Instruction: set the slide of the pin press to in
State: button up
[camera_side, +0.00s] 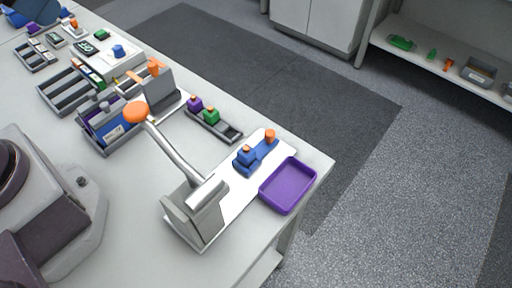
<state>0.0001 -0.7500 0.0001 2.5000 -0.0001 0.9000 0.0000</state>
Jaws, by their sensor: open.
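The pin press stands on a white plate (232,182) near the table's right corner. Its grey body (197,212) carries a long pale lever (172,150) that rises up and left to an orange ball knob (136,111). On the same plate, apart from the grey body and up and right of it, is a blue piece (256,153) that looks like the slide. It has a raised blue block with an orange top at its left end and an orange knob (270,137) at its right end. My gripper is not in view.
A purple tray (288,186) lies beside the plate at the table edge. A dark rack (219,127) with purple and green pieces lies behind. The table front of the box is clear.

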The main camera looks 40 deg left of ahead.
jog(key=shift+c, duration=0.2)
dwell(0.3)
jog(key=shift+d, duration=0.1)
jog(key=shift+c, duration=0.8)
jog(key=m+g, duration=0.3)
jog(key=g, duration=0.3)
send_over(270, 132)
notch_tip(270, 132, down, 20)
notch_tip(270, 132, down, 13)
jog(key=shift+w+r, duration=0.1)
grip_shut()
